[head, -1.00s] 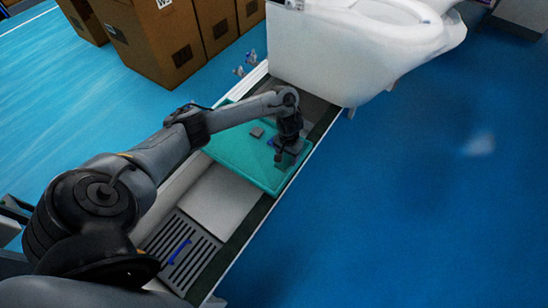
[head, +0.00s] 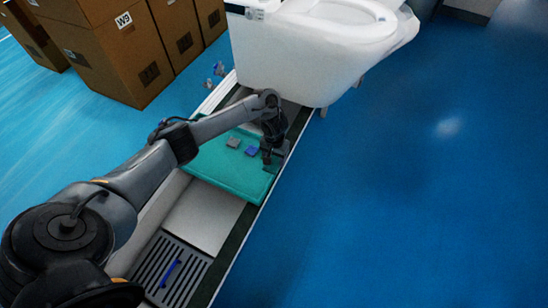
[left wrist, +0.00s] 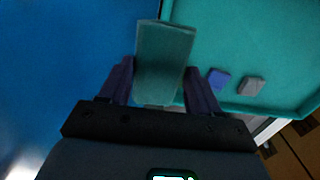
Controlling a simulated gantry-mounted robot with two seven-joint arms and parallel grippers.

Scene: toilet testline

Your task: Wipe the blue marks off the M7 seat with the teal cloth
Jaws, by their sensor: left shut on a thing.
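My left gripper (head: 271,160) is shut on a folded teal cloth (left wrist: 165,62), which sits between the two fingers in the left wrist view. The gripper is over the right edge of a teal tray (head: 215,178). Whether the cloth touches the tray is unclear. A white toilet (head: 290,65) with its white seat (head: 384,22) stands beyond the tray. No M7 label or blue marks can be made out on the seat. My right gripper is not in view.
A blue block (head: 252,151) and a grey block (head: 233,143) lie on the tray. A blue bar (head: 171,273) lies on a slatted grate (head: 148,268). Cardboard boxes (head: 110,60) stand at the upper left. Blue floor (head: 420,200) is open on the right.

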